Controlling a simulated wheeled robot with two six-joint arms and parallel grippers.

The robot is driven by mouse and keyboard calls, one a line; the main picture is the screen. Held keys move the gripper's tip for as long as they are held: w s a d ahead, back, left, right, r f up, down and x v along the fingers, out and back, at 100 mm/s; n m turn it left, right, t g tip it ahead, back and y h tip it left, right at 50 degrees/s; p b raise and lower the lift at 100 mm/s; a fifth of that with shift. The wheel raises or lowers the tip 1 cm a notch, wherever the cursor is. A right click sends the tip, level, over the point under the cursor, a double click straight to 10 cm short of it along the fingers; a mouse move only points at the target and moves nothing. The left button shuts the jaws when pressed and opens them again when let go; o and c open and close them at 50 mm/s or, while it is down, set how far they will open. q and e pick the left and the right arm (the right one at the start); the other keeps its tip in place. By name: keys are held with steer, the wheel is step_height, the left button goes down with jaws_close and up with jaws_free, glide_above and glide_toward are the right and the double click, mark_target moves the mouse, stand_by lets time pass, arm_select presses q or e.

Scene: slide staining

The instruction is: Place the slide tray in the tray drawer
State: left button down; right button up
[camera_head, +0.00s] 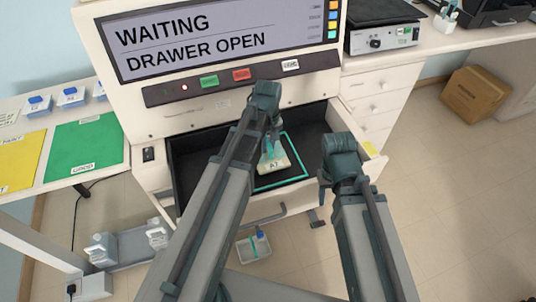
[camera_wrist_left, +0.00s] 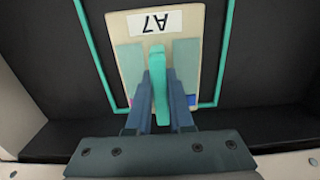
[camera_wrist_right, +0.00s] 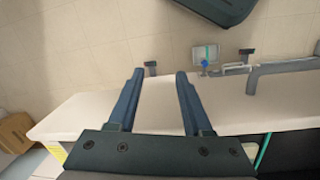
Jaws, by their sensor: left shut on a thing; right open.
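The slide tray (camera_head: 276,166) is a cream plate labelled A7 with a teal handle. It is over the open tray drawer (camera_head: 199,166), within the teal outline on the dark drawer floor. In the left wrist view the tray (camera_wrist_left: 190,21) also appears inside the outline; I cannot tell whether it touches the floor. My left gripper (camera_wrist_left: 161,92) is shut on the tray's teal handle. In the head view my left arm hides part of the drawer. My right gripper (camera_wrist_right: 158,78) is open and empty near the drawer's right side.
The machine's screen (camera_head: 212,33) reads WAITING, DRAWER OPEN. A drawer handle (camera_head: 262,217) sticks out at the front. A small bin (camera_head: 254,248) stands on the floor below. A green mat (camera_head: 84,146) lies on the left table. A cardboard box (camera_head: 478,96) stands at the right.

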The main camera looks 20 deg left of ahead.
mark_target(268, 142)
arm_select(q)
step_height(268, 142, down, 4)
steer(key=b, duration=0.3)
steer(key=shift+r, duration=0.25)
steer(key=c, duration=0.8)
jaws_free()
step_height(268, 142, up, 12)
steer(key=p, duration=1.2)
steer(key=s+d+m, duration=0.3)
steer(key=s, duration=0.1)
steer(key=s+d+m, duration=0.4)
steer(key=s, duration=0.1)
steer(key=s+d+m+y, duration=0.1)
steer(key=s+d+m, duration=0.2)
steer(key=s, duration=0.2)
steer(key=shift+s+d+r+m, duration=0.1)
steer(key=shift+s+d+m, duration=0.15)
steer(key=shift+m, duration=0.05)
steer(key=shift+w, duration=0.1)
